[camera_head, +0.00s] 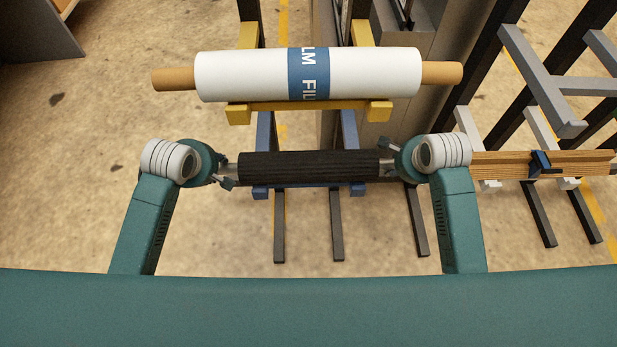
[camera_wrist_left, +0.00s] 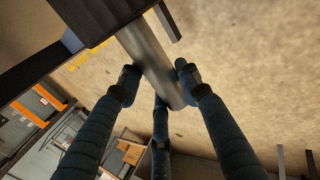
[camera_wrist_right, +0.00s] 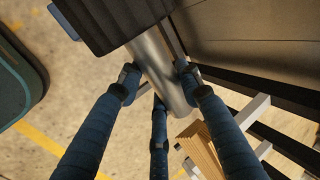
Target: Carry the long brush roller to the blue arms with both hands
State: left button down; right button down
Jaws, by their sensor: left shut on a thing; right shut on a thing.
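The long brush roller (camera_head: 309,166) has a black ribbed body and bare metal shaft ends, and it lies level across the head view. My left gripper (camera_head: 228,172) is shut on its left shaft end, which shows as a grey cylinder in the left wrist view (camera_wrist_left: 152,65). My right gripper (camera_head: 390,168) is shut on its right shaft end, also seen in the right wrist view (camera_wrist_right: 160,75). The blue arms (camera_head: 348,133) are two, partly hidden behind and under the roller. Their tips show just below the roller's lower edge. I cannot tell whether the roller touches them.
A white film roll (camera_head: 245,76) with a blue band rests on yellow arms (camera_head: 378,111) above the blue arms. To the right, wooden boards (camera_head: 500,163) lie on white arms of a dark rack. Dark rack feet (camera_head: 336,225) stick out over the floor in front.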

pick_arm(q)
jog(key=shift+f, duration=0.35)
pick_arm(e)
jog(key=shift+w+f, duration=0.15)
jog(key=shift+f, duration=0.2)
pick_arm(q)
jog(key=c, duration=1.2)
grip_release()
pick_arm(e)
jog(key=c, duration=1.2)
grip_release()
pick_arm(q)
jog(key=shift+s, duration=0.1)
pick_arm(e)
jog(key=shift+s, duration=0.2)
jog(key=shift+r, duration=0.1)
pick_arm(q)
jog(key=v, duration=1.2)
pick_arm(e)
jog(key=v, duration=1.1)
jog(key=shift+s+r, duration=0.25)
jog(key=shift+r, duration=0.1)
